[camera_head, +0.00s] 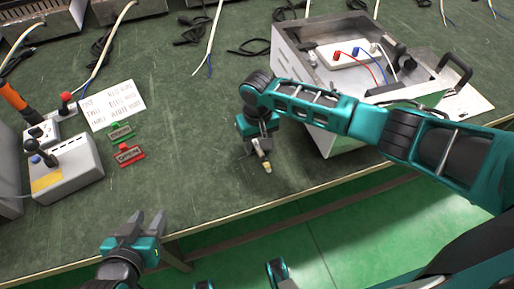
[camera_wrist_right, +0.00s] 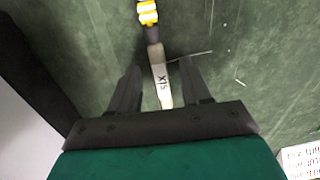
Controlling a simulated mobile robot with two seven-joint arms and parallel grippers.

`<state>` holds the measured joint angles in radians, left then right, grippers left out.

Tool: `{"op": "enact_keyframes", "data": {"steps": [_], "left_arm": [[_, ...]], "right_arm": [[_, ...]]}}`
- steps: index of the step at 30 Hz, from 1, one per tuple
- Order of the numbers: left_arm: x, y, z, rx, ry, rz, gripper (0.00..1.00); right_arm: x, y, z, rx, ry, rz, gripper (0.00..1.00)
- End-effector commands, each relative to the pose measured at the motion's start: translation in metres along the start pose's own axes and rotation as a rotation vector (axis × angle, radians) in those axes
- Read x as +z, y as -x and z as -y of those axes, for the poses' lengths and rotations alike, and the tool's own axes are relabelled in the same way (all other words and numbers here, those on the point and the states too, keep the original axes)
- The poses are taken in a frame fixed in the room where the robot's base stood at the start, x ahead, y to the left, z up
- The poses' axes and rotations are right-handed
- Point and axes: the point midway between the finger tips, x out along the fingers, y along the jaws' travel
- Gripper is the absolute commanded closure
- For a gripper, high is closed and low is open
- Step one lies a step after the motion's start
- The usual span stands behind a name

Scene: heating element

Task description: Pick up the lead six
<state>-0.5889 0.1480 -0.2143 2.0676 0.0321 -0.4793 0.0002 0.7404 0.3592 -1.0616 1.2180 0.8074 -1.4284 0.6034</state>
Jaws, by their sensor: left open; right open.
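My left gripper (camera_head: 140,226) is open and empty by the table's front edge.
An open metal box (camera_head: 300,75) with a white terminal block (camera_head: 345,54) stands at right, partly behind my right arm. A joystick box (camera_head: 65,172), a word card (camera_head: 112,105), and green (camera_head: 120,131) and red tags (camera_head: 129,155) are at left. The centre table (camera_head: 190,120) is clear.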

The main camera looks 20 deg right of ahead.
Motion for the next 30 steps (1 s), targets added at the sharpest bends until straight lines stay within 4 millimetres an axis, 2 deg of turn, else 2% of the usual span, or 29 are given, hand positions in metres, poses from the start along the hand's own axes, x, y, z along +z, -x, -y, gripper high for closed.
{"op": "enact_keyframes", "data": {"steps": [7,22,30], "left_arm": [[-0.005,0.0001,-0.0002,0.001,-0.001,-0.011,0.57],[0.0024,0.0013,0.0001,0.002,-0.005,0.004,0.57],[0.0028,0.0013,0.0002,0.002,-0.004,0.004,0.57]], "right_arm": [[0.0,-0.001,0.0002,-0.001,0.001,0.0,0.53],[-0.0001,-0.0008,-0.0001,0.0,0.0,0.0,1.0],[-0.0001,-0.0007,-0.0001,0.0,0.0,0.0,1.0]]}}
